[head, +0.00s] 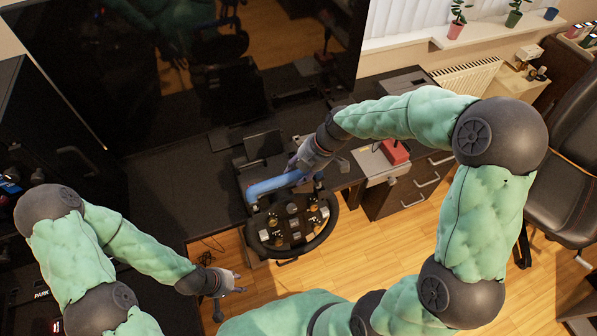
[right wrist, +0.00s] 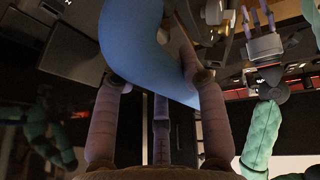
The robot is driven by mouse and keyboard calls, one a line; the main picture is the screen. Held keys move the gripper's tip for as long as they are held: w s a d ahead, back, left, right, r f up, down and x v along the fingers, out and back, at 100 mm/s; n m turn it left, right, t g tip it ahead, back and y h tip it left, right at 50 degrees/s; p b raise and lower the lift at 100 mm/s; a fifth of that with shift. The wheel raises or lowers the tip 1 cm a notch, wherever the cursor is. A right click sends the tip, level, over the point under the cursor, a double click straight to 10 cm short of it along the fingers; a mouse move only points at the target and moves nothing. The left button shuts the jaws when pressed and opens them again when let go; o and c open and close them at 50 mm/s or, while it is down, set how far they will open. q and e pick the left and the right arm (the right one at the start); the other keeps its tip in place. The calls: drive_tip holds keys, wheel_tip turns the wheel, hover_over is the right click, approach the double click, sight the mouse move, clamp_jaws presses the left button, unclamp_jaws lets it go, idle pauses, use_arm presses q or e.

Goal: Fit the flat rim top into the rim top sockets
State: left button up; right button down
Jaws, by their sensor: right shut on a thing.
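The flat rim top is a blue curved bar (head: 275,186), lying across the far side of the dark steering wheel (head: 267,240). My right gripper (head: 301,165) is shut on it near its right part. In the right wrist view the blue rim top (right wrist: 135,45) passes between my right gripper's fingers (right wrist: 160,90). The wheel has a round dark lower rim and a hub with several knobs. The rim top sockets cannot be made out, and whether the bar touches them cannot be told. My left gripper (head: 228,284) is open and empty, left of and nearer than the wheel; it also shows in the right wrist view (right wrist: 264,47).
A dark desk (head: 175,185) carries the wheel at its front edge, with a large black screen (head: 200,75) behind. A box with a red top (head: 395,152) stands right of the wheel, above drawers (head: 410,190). A black chair (head: 565,190) is far right. Wooden floor (head: 390,240) lies in front.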

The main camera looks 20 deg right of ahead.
drive_tip(key=shift+b, duration=0.35)
idle(0.7)
drive_tip(key=shift+s+f+b, duration=0.3)
drive_tip(key=shift+f+b, duration=0.5)
drive_tip(key=shift+b, duration=0.15)
drive_tip(key=shift+s+f+b, duration=0.3)
drive_tip(key=shift+f+b, duration=0.45)
drive_tip(key=shift+b, duration=0.2)
drive_tip(key=c, duration=0.6)
unclamp_jaws()
drive_tip(key=shift+d+r, duration=0.1)
drive_tip(key=shift+r, duration=0.05)
drive_tip(key=v, duration=1.2)
